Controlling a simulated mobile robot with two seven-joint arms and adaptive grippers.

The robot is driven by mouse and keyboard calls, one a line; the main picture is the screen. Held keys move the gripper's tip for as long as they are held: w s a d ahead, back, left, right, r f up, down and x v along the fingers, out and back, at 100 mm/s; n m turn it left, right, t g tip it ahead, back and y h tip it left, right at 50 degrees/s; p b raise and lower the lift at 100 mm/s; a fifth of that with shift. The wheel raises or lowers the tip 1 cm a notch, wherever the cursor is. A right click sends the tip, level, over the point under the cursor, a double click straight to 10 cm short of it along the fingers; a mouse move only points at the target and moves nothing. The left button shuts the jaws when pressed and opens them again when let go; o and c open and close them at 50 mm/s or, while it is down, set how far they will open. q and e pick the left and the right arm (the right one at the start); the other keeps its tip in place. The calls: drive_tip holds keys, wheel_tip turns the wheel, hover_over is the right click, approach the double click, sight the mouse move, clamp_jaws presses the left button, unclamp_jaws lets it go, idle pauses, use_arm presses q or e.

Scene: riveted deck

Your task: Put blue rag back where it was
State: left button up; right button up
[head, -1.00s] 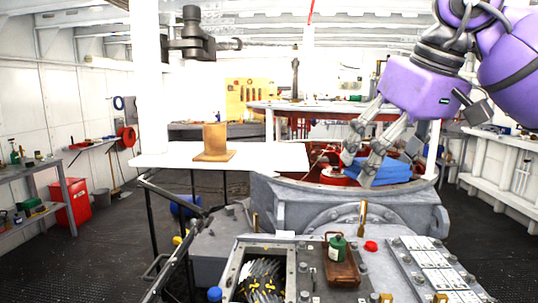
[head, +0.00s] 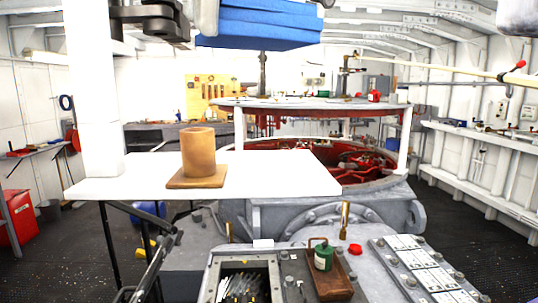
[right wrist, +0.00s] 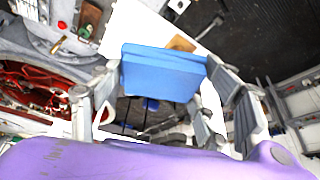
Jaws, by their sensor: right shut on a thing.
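The blue rag (head: 262,27), a folded stack, is held high at the top of the head view, above the white table (head: 275,178). In the right wrist view the rag (right wrist: 163,72) sits between the two fingers of my right gripper (right wrist: 165,80), which is shut on it. The right gripper is almost wholly out of the head view, cut off by the top edge. The round well (head: 378,165) with a red inside stands right of the table, and no rag lies in it.
A brown cylinder on a square base (head: 198,158) stands on the white table, whose right part is bare. In front are a green canister (head: 323,257) in a brown tray, an upright brass piece (head: 345,220) and a red cap (head: 355,249).

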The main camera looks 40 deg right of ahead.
drive_tip(key=w+d+f, duration=0.4)
drive_tip(key=w+d, duration=0.2)
drive_tip(key=w, duration=0.1)
approach(270, 155)
drive_tip(key=shift+w+a+f, duration=0.1)
drive_tip(key=shift+w+f, duration=0.1)
drive_tip(key=shift+w, duration=0.2)
drive_tip(key=shift+w+a+f, duration=0.15)
drive_tip(key=shift+w+f, duration=0.05)
drive_tip(key=shift+w, duration=0.15)
drive_tip(key=x, duration=0.3)
drive_tip(key=shift+s+d+f, duration=0.15)
drive_tip(key=shift+d+f, duration=0.05)
drive_tip(key=shift+d, duration=0.15)
drive_tip(key=shift+f, duration=0.4)
drive_tip(key=shift+f, duration=0.1)
drive_tip(key=shift+f, duration=0.5)
drive_tip(key=o, duration=1.3)
drive_tip(key=shift+f, duration=0.1)
